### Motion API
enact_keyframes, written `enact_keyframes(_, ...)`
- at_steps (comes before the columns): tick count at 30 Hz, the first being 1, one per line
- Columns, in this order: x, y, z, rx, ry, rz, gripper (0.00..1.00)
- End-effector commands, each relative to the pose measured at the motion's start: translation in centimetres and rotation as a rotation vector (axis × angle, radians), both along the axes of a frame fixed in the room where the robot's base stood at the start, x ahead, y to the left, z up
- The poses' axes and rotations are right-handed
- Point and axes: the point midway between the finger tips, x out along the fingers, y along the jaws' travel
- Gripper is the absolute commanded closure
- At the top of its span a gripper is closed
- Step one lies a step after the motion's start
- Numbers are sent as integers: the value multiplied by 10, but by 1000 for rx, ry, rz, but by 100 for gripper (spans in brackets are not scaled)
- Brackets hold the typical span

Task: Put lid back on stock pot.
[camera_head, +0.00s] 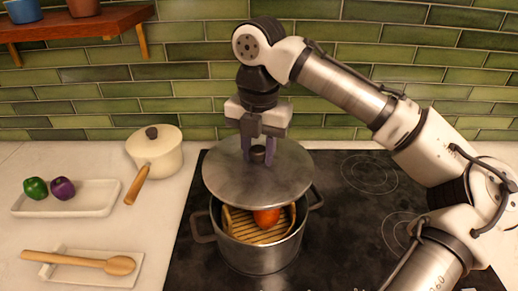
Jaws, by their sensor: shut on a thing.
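My gripper (258,152) points straight down and is shut on the dark knob (258,155) of the lid. The lid (285,172) is a round grey metal disc, held roughly level above the stock pot and apart from its front rim. The stock pot (262,258) is grey metal with two side handles and stands on the black cooktop. Its front opening shows below the lid. Inside are a slatted tan rack or basket (250,232) and a red-orange round item (267,217). The pot's back rim is hidden by the lid.
A cream saucepan (160,155) with a wooden handle stands left of the cooktop (340,235). A white tray (92,198) holds a green and a purple item. A wooden spoon (85,261) lies on a white rest. A wooden shelf (90,24) hangs upper left. The cooktop's right side is partly clear.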

Motion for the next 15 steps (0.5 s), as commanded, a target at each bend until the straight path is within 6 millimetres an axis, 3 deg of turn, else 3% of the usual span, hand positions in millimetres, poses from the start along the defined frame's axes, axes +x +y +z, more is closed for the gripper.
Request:
enact_keyframes(6,-30,-2,-1,-7,0,47,100)
enact_keyframes(15,-34,-2,-12,-8,0,53,100)
